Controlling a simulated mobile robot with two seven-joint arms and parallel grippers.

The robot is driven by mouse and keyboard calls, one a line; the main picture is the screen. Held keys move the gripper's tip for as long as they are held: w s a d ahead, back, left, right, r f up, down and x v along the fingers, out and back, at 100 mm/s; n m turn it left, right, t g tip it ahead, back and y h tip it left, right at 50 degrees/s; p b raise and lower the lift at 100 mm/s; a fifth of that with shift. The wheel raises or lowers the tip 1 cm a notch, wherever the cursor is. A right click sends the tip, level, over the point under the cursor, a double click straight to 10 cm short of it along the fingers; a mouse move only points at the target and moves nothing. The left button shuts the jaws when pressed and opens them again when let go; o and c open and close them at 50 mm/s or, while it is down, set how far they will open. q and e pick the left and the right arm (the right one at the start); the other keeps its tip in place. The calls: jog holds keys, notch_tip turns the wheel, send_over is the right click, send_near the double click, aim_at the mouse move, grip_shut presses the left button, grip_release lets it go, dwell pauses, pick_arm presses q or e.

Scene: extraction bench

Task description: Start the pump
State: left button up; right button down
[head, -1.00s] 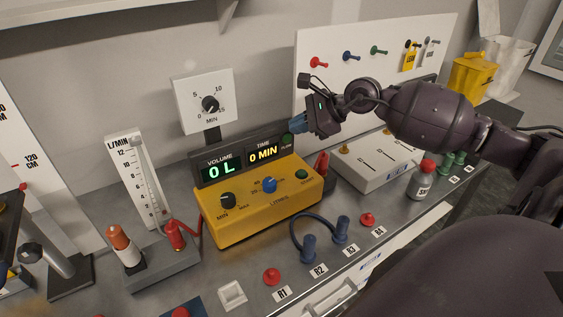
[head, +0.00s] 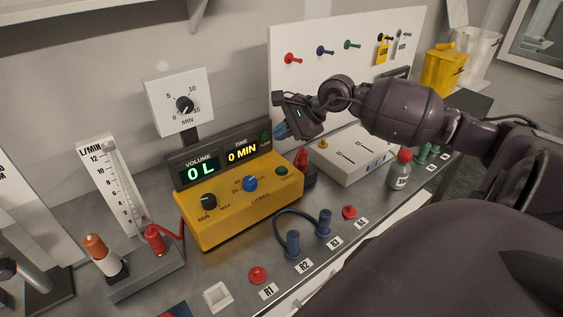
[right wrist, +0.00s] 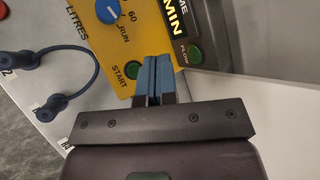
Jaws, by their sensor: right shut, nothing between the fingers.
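The yellow pump (head: 225,229) stands on the bench with its dark display panel reading 0 L and 0 MIN. Its green START button (head: 282,171) is on the right of the sloped face; it also shows in the right wrist view (right wrist: 131,70). A second green round FLOW lamp or button (right wrist: 193,54) sits on the display panel. My right gripper (head: 281,130) is shut and empty, its blue fingertips above the pump's right end. In the right wrist view the fingertips (right wrist: 156,61) appear just beside the START button; contact cannot be told. My left gripper is not in view.
A black knob (head: 208,202) and a blue knob (head: 250,183) are on the pump face. A white box (head: 350,160) and a bottle (head: 400,173) are farther right. A blue hose loop (head: 293,215) lies in front.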

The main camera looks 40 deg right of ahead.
jog(key=b, duration=0.3)
send_over(282, 170)
notch_tip(282, 170, down, 6)
jog(key=shift+f, duration=0.2)
jog(key=shift+f+b, duration=0.4)
jog(key=shift+f, duration=0.35)
jog(key=shift+r, duration=0.1)
dwell(1.0)
